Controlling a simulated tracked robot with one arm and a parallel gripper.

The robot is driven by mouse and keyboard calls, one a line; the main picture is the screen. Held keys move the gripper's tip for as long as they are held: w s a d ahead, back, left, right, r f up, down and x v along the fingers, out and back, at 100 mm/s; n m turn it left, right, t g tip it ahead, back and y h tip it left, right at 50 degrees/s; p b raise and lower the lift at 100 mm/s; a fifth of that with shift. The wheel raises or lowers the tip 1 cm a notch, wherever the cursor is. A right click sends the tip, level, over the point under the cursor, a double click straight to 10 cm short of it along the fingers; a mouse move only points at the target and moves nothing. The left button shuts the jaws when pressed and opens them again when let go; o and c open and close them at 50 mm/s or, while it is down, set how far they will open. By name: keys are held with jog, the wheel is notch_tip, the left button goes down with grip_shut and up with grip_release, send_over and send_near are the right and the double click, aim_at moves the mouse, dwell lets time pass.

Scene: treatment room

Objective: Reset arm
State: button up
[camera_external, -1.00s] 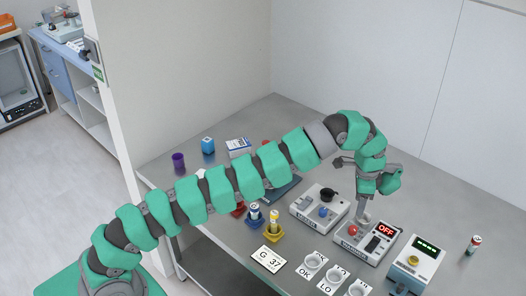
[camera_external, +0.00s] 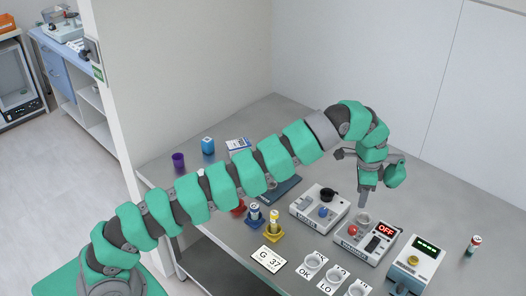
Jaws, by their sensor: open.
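My green-sleeved arm reaches from the lower left across the bench. My gripper (camera_external: 364,203) points down above the back left part of a grey device (camera_external: 377,247) with a red button, a dark switch and a red "OFF" display. The fingertips look apart from the device's top, beside a round pale part (camera_external: 363,219). Nothing shows held in the gripper. The fingers are small and seen from the side.
A grey box with a black knob (camera_external: 327,194) stands left of the device, a box with a green display (camera_external: 421,262) right of it. A battery (camera_external: 473,245) stands farther right. Batteries in blue (camera_external: 254,220) and yellow (camera_external: 273,231) holders stand left. White ring holders (camera_external: 313,265) line the front.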

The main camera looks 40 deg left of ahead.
jog(key=a+r+n+t+b, duration=0.1)
jog(key=a+r+n+t, duration=0.15)
jog(key=a+r, duration=0.55)
jog(key=a+r+n+t+h, duration=0.1)
jog(key=a+r+n+t, duration=0.3)
jog(key=r, duration=0.9)
jog(key=a+r+t+b, duration=0.1)
jog(key=a+r+t, duration=0.1)
jog(key=a+r, duration=0.65)
jog(key=s+a+r+n+t, duration=0.1)
jog(key=s+a+r+t, duration=0.1)
jog(key=s+a+r, duration=0.2)
jog(key=s+a+r+n+t, duration=0.2)
jog(key=s+a+r, duration=0.1)
jog(key=s+r, duration=0.6)
jog(key=s+a+r+n+t+y, duration=0.1)
jog(key=s+a+r+n+t, duration=0.1)
jog(key=s+r, duration=0.4)
jog(key=s+a+t+b, duration=0.1)
jog(key=s+a, duration=0.1)
jog(key=shift+s+a+r, duration=0.15)
jog(key=shift+s+a, duration=0.1)
jog(key=shift+a, duration=0.05)
jog(key=shift+o, duration=0.4)
